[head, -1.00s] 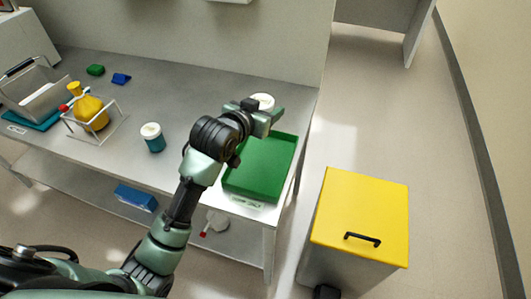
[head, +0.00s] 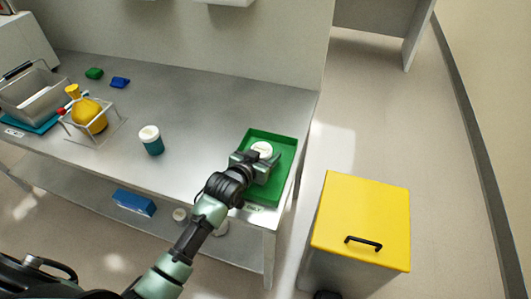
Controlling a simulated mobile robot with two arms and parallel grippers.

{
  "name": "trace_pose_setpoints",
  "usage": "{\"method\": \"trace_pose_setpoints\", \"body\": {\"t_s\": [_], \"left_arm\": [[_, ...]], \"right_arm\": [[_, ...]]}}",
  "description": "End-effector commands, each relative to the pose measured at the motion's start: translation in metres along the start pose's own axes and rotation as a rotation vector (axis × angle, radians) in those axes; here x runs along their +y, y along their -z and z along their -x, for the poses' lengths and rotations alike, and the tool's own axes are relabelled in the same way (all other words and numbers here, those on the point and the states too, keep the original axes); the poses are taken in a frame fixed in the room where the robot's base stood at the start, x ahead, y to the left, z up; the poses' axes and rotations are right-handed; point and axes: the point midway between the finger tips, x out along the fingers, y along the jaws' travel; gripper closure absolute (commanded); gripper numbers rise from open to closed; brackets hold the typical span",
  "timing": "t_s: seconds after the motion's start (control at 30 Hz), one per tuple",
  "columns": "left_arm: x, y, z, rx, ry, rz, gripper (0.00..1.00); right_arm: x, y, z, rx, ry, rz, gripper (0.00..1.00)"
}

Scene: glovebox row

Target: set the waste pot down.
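The waste pot (head: 262,149) shows as a white round lid between the fingers of my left gripper (head: 258,160). The gripper is shut on it, and its fingers hide most of the pot's body. Pot and gripper are over the middle of the green tray (head: 285,147), inside its rim as seen from above. I cannot tell whether the pot's base touches the tray floor. The tray lies at the right end of the grey bench (head: 200,115). My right gripper is not in view.
A teal pot with a white lid (head: 151,140) stands on the bench. A yellow-lidded bin (head: 362,218) stands right of the bench.

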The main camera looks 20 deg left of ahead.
Motion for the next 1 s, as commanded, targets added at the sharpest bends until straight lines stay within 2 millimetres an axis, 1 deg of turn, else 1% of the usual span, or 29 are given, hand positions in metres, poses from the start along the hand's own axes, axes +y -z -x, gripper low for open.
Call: {"method": "trace_pose_setpoints", "body": {"t_s": [0.17,0.3,0.33,0.37,0.4,0.67,0.77,0.87,1.0], "left_arm": [[0.0,0.002,0.0,0.002,0.0,0.0,0.94],[0.0,-0.002,-0.001,0.002,0.0,0.0,0.94],[0.0,-0.002,-0.001,0.001,0.0,0.0,0.38],[0.0,-0.002,-0.001,0.001,0.0,0.0,0.3],[0.0,-0.002,-0.001,0.001,0.0,0.0,0.25],[0.0,-0.001,-0.001,0.001,0.0,0.0,0.25],[0.0,0.003,0.001,0.001,0.0,0.0,0.25],[0.0,0.0,0.012,-0.001,0.0,0.0,0.25],[0.0,0.0,0.04,-0.001,0.0,-0.001,0.25]], "right_arm": [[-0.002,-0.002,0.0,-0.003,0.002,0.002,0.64],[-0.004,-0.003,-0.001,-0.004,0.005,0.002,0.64],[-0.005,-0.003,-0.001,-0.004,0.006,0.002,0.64],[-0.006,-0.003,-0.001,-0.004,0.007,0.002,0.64],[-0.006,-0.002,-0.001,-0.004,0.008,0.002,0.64],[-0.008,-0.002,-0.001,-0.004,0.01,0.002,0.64],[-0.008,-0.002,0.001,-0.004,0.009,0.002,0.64],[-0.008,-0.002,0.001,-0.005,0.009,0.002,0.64],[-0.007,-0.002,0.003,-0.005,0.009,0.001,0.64]]}}
